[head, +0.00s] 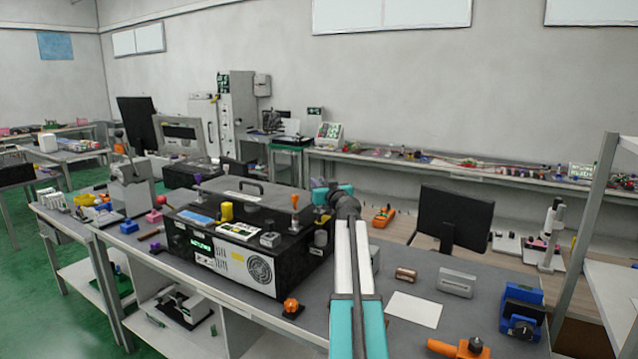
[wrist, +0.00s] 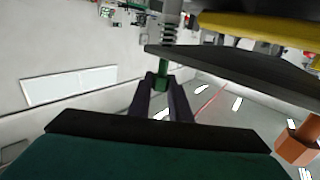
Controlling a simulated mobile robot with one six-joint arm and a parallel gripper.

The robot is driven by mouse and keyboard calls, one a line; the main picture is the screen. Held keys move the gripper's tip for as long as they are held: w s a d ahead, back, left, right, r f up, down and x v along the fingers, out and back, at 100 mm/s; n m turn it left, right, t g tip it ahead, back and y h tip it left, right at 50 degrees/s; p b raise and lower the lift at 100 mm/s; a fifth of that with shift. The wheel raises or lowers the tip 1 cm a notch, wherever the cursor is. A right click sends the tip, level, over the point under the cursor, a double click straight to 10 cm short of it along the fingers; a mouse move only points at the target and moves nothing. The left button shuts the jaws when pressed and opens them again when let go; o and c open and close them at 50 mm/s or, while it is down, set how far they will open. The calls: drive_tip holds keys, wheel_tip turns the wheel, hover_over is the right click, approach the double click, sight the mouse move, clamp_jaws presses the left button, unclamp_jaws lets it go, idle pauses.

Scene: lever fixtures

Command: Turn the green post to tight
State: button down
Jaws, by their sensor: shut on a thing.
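The green post (wrist: 162,70) shows in the wrist view beside the edge of a dark plate, with a grey spring-like part (wrist: 169,35) at its upper end in the picture. My gripper (wrist: 161,84) has its two dark fingers on either side of the post's lower end in the picture and is shut on it. In the head view my gripper (head: 331,193) is at the right end of the black instrument box (head: 205,243). There my own arm and gripper hide the post, and I cannot read its turn position.
An orange-topped post (head: 295,201) stands close left of my gripper; an orange part (wrist: 297,146) shows in the wrist view. A yellow knob (head: 226,211) is on the box top. A dark monitor (head: 452,218) stands to the right. The bench (head: 400,268) has some bare room.

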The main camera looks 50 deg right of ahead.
drive_tip(key=shift+m+g+h+p, duration=0.7)
drive_tip(key=shift+h+p, duration=0.4)
drive_tip(key=shift+p, duration=0.95)
drive_tip(key=p, duration=0.2)
drive_tip(key=shift+m+h+p, duration=0.3)
drive_tip(key=shift+m+h, duration=0.1)
drive_tip(key=shift+f+g+h+p, duration=0.2)
drive_tip(key=shift+g+h+p, duration=0.15)
drive_tip(key=shift+p, duration=0.2)
drive_tip(key=c, duration=1.6)
unclamp_jaws()
drive_tip(key=shift+r, duration=0.15)
drive_tip(key=shift+c, duration=0.2)
drive_tip(key=shift+s+a, duration=0.1)
drive_tip(key=shift+a, duration=0.05)
drive_tip(key=shift+b+v, duration=1.45)
drive_tip(key=shift+v, duration=5.35)
drive_tip(key=shift+r, duration=0.1)
